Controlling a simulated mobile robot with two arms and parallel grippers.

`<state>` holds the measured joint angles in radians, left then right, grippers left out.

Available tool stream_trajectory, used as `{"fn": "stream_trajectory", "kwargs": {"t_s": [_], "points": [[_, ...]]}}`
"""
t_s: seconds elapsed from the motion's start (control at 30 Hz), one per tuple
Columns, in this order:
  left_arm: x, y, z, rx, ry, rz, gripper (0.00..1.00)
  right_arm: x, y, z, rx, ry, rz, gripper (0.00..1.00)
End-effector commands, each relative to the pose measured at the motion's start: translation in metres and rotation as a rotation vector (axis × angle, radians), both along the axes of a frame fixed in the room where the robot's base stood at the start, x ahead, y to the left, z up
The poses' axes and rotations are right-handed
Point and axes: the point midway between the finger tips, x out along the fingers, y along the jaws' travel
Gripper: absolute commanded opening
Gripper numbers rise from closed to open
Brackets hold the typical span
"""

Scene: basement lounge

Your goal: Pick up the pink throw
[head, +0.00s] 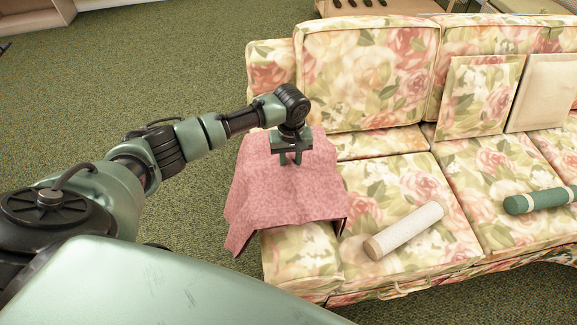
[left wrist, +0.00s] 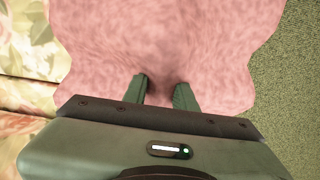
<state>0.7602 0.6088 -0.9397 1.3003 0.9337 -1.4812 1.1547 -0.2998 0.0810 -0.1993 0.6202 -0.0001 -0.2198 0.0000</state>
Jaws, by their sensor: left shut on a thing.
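The pink throw (head: 285,190) is draped over the left armrest of the floral sofa, its edges hanging down on both sides. My left gripper (head: 291,160) points down at the top of the throw and is shut on its cloth. In the left wrist view the throw (left wrist: 165,40) fills the upper middle, and the fingers of the left gripper (left wrist: 162,92) press into it, with the cloth bunched between them. The fingertips are sunk in the cloth. My right gripper is not in view.
The floral sofa (head: 370,85) runs to the right. A cream roll (head: 405,230) and a green roll (head: 540,200) lie on its seats. Two square cushions, one floral (head: 480,95) and one beige (head: 545,92), lean on the backrest. Green carpet (head: 140,80) lies open at the left.

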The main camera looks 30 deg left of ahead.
Motion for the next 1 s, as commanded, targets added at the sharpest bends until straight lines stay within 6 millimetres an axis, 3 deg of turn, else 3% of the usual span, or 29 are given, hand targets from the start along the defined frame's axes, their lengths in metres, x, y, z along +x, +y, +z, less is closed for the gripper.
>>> {"fn": "stream_trajectory", "kwargs": {"t_s": [0.3,0.5,0.7,1.0], "points": [[0.002,0.000,0.093,-0.002,-0.006,0.000,0.00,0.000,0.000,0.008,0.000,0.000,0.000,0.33],[0.001,0.000,0.142,-0.001,-0.005,0.000,0.00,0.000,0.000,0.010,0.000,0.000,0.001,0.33],[0.001,0.000,0.169,-0.001,-0.003,0.001,0.00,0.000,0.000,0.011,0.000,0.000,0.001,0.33],[0.000,0.000,0.176,-0.001,-0.001,0.001,0.00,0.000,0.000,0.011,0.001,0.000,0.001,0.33]]}}
